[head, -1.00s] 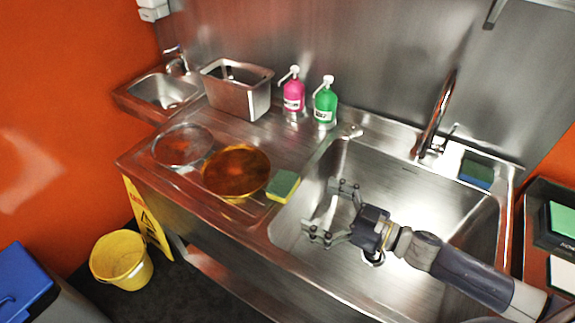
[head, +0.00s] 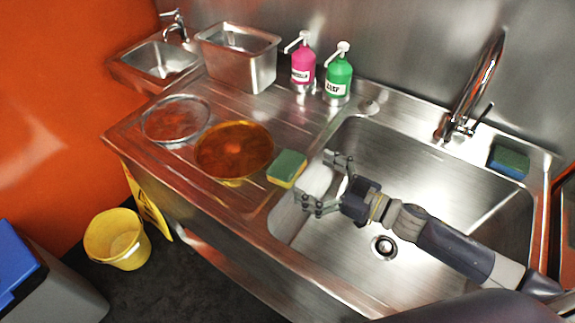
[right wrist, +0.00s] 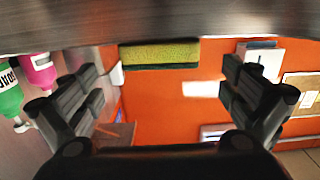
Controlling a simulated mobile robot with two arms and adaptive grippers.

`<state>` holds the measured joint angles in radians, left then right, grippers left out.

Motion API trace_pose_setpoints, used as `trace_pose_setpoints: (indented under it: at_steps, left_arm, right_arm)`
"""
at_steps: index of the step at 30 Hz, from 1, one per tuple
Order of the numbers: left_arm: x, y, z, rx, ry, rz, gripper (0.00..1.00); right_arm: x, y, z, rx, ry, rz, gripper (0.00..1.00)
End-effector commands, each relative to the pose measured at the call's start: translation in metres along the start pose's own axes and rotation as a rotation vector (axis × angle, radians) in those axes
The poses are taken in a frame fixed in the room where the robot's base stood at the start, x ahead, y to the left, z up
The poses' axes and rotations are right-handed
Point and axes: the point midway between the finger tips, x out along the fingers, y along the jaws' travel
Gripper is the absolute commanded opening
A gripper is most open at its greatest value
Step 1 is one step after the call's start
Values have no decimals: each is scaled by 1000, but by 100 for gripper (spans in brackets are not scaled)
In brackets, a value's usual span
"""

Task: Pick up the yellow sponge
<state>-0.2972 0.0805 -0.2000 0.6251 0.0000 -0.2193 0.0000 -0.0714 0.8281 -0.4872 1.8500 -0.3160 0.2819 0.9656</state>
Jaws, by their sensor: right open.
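The yellow sponge (head: 286,168) has a green top and lies on the steel drainboard, at the left edge of the sink basin, beside the amber round dish. In the right wrist view the sponge (right wrist: 159,53) shows its yellow side ahead, between the finger directions and apart from them. My right gripper (head: 312,180) is open and empty over the left part of the basin, just right of the sponge and not touching it. Its two spread fingers also show in the right wrist view (right wrist: 155,95). My left gripper is not in view.
An amber dish (head: 233,151) and a clear dish (head: 176,119) lie left of the sponge. Pink (head: 303,66) and green (head: 338,76) bottles stand behind. The sink basin (head: 440,190) is empty.

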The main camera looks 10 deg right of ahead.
Motion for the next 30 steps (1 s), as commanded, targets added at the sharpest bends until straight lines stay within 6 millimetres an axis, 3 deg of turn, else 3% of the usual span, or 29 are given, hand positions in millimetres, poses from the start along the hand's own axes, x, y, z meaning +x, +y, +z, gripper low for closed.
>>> trace_pose_setpoints:
  at_steps: [8,18,27,30]
  left_arm:
    - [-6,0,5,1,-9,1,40]
    - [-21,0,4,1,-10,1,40]
    - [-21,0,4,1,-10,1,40]
    - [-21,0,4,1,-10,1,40]
  right_arm:
    - [22,0,-2,0,1,-1,100]
    - [68,-2,-3,2,1,0,100]
    - [71,-2,0,1,-1,0,100]
    - [71,-2,-1,1,-1,0,87]
